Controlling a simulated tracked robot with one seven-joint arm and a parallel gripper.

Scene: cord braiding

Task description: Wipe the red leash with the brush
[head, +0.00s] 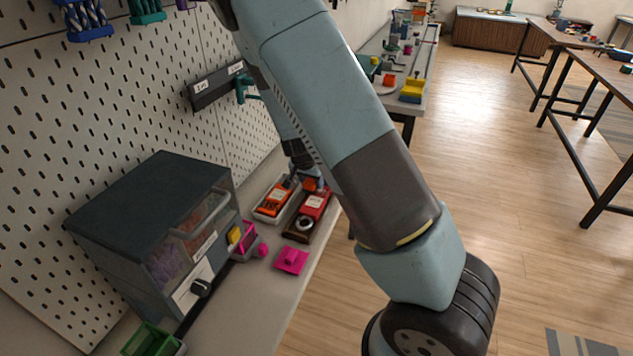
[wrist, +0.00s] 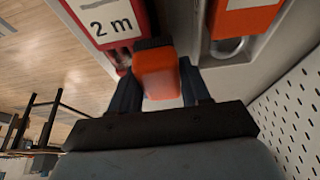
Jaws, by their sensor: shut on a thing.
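My gripper (wrist: 160,88) is shut on an orange block with a dark edge, which looks like the brush (wrist: 158,73). In the head view the brush (head: 316,185) shows as a small orange patch at the far end of the trays, by my gripper (head: 303,178). The red leash (wrist: 76,12), a red piece with a white "2 m" label, lies just beyond the brush in the wrist view. In the head view the red leash (head: 316,203) lies in a dark tray. I cannot tell whether the brush touches it.
A pale tray (head: 257,213) with an orange labelled item (head: 277,201) lies left of the leash. A grey drawer cabinet (head: 150,215) and a pegboard (head: 60,120) stand to the left. A pink piece (head: 291,260) lies on the bench nearer me. The bench front (head: 245,320) is clear.

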